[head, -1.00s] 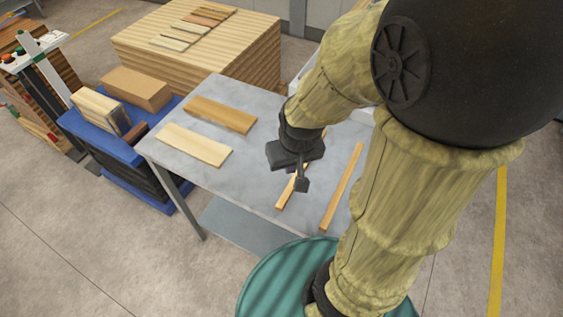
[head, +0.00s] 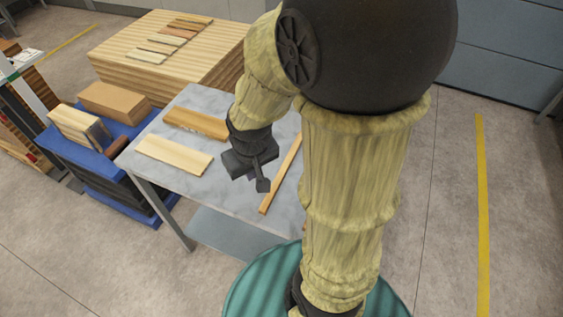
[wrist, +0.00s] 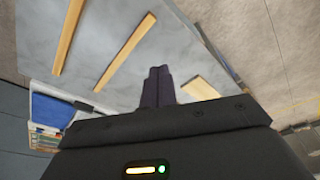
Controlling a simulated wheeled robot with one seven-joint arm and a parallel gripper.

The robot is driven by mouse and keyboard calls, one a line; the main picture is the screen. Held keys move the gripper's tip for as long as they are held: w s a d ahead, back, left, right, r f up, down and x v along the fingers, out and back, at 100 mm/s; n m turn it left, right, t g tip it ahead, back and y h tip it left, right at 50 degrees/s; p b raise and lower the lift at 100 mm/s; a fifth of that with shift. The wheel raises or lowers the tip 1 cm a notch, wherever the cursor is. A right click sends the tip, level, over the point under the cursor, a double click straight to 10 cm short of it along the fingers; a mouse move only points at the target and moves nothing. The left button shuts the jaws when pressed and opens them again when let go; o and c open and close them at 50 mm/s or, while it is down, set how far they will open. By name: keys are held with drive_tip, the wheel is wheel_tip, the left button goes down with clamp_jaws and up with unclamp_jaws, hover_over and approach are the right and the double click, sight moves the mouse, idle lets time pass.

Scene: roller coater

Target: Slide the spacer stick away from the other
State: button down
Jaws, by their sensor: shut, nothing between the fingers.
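Two thin wooden spacer sticks lie roughly parallel and apart on the grey table (head: 217,180). In the wrist view, the nearer spacer stick (wrist: 125,52) is just left of my fingertips, and the other spacer stick (wrist: 68,36) is farther left. In the head view, only the nearer stick (head: 281,174) shows, just right of my gripper; my arm hides the other. My gripper (head: 263,185) is shut and empty, pointing down at the table. It also shows in the wrist view (wrist: 158,74). I cannot tell whether its tips touch the tabletop.
A pale board (head: 174,155) and a browner board (head: 197,123) lie on the table's left part. A stack of planks (head: 170,65) with several small boards on top stands behind. A blue cart (head: 100,165) with wood blocks is left of the table.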

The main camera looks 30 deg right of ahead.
sight(283, 170)
drive_tip(key=w+d+f+n+g, duration=0.1)
drive_tip(key=w+d+f+n, duration=0.1)
drive_tip(key=w+f, duration=0.3)
drive_tip(key=w+d+f+n+g, duration=0.1)
drive_tip(key=w+d+f+n, duration=0.1)
drive_tip(key=w+f, duration=0.3)
drive_tip(key=w+d+f+n+g+h, duration=0.1)
drive_tip(key=w+d+f+n+g, duration=0.1)
drive_tip(key=w+f, duration=0.3)
drive_tip(key=shift+w+f+n+b, duration=0.1)
drive_tip(key=shift+w+n+b, duration=0.3)
drive_tip(key=shift+w, duration=1.65)
drive_tip(key=shift+s, duration=0.1)
drive_tip(key=s+d+p, duration=0.1)
drive_tip(key=s+d, duration=0.1)
drive_tip(key=s, duration=0.1)
drive_tip(key=s+d+p, duration=0.1)
drive_tip(key=s+d, duration=0.2)
drive_tip(key=s+d+p, duration=0.1)
drive_tip(key=s+d, duration=0.1)
drive_tip(key=s, duration=0.1)
drive_tip(key=shift+s+d+p, duration=0.2)
drive_tip(key=shift+s+p, duration=0.1)
drive_tip(key=shift+p, duration=0.1)
drive_tip(key=shift+f, duration=0.25)
drive_tip(key=shift+w+f, duration=0.1)
drive_tip(key=shift+f, duration=0.4)
drive_tip(key=shift+a, duration=0.15)
drive_tip(key=shift+s, duration=0.2)
